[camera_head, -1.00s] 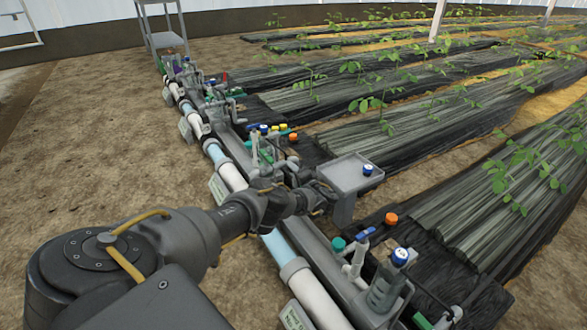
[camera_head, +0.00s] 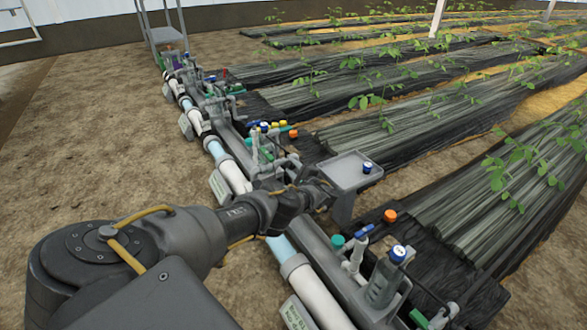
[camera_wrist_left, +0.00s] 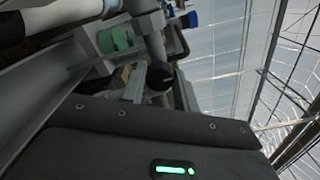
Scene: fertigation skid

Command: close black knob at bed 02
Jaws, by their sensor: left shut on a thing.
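My left gripper (camera_head: 318,192) reaches over the pipe manifold from the left in the head view, beside a grey tray stand. Its fingertips are hard to make out there. In the left wrist view, a small round black knob (camera_wrist_left: 159,77) sits right at the pale finger (camera_wrist_left: 134,84) of my left gripper. The gripper is shut on the black knob, and my gripper body covers the lower part of that view. The knob is hidden behind my arm in the head view. My right gripper is in neither view.
A grey tray (camera_head: 347,168) on a stand is close to my gripper. A bottle with a blue and white cap (camera_head: 398,254) and an orange cap (camera_head: 390,215) stand nearer. White and blue pipes (camera_head: 312,295) run along the manifold. Planted beds lie right; bare soil is left.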

